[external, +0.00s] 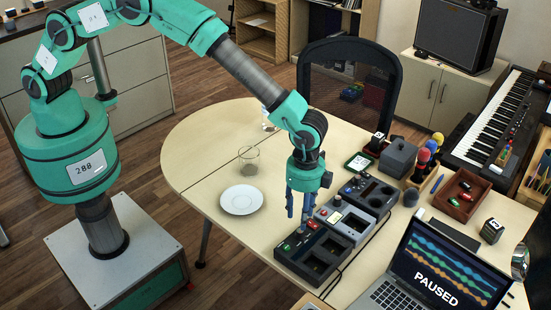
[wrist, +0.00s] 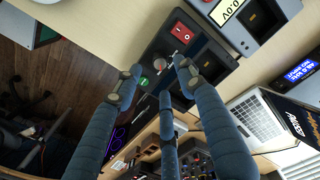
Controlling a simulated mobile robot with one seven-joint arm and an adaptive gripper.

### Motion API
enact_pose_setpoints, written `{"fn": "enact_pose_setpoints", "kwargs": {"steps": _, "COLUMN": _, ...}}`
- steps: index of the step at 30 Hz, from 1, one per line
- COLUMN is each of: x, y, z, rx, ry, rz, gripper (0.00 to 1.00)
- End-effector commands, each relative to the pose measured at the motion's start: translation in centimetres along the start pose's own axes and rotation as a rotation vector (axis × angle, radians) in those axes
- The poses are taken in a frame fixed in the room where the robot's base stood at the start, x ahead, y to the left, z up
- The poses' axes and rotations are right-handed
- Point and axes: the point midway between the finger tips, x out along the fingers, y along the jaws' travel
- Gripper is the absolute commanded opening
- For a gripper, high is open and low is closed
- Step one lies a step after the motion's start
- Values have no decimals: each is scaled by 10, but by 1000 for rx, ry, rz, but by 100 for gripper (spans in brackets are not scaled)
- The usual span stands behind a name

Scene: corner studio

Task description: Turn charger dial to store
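A dark charger (external: 313,256) with two bays lies nearest the table's front edge, left of the laptop. In the wrist view the same charger (wrist: 205,62) shows a red rocker switch (wrist: 183,32), a small grey dial (wrist: 159,64) and a green mark (wrist: 144,82). The dial's lettering and exact setting are too small to read. My gripper (external: 299,209) points down above the control end of this charger. In the wrist view its blue fingers (wrist: 157,75) are spread apart, empty, with the dial showing between two tips. I cannot tell whether any finger touches the charger.
A grey charger (external: 346,223) with a display sits just behind, and another dark charger (external: 371,192) beyond it. A laptop (external: 437,272) reading PAUSED is at right. A white plate (external: 241,200) and a glass (external: 249,160) stand left. The table's left end is mostly clear.

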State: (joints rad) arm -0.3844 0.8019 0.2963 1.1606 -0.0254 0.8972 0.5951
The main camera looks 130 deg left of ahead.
Motion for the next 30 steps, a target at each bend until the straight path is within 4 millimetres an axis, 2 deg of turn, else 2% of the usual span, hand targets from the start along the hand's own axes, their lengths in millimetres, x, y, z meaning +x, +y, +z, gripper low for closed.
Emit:
{"fn": "enact_pose_setpoints", "kwargs": {"steps": 1, "x": -10, "y": -1, "z": -1, "rx": 0, "ry": 3, "rz": -2, "gripper": 40}}
{"fn": "enact_pose_setpoints", "kwargs": {"steps": 6, "x": -36, "y": 0, "z": 0, "rx": 0, "ry": 1, "rz": -1, "gripper": 40}}
{"fn": "enact_pose_setpoints", "kwargs": {"steps": 12, "x": -52, "y": 0, "z": 0, "rx": 0, "ry": -1, "rz": 1, "gripper": 40}}
{"fn": "enact_pose_setpoints", "kwargs": {"steps": 30, "x": -58, "y": 0, "z": 0, "rx": 0, "ry": -1, "rz": 0, "gripper": 40}}
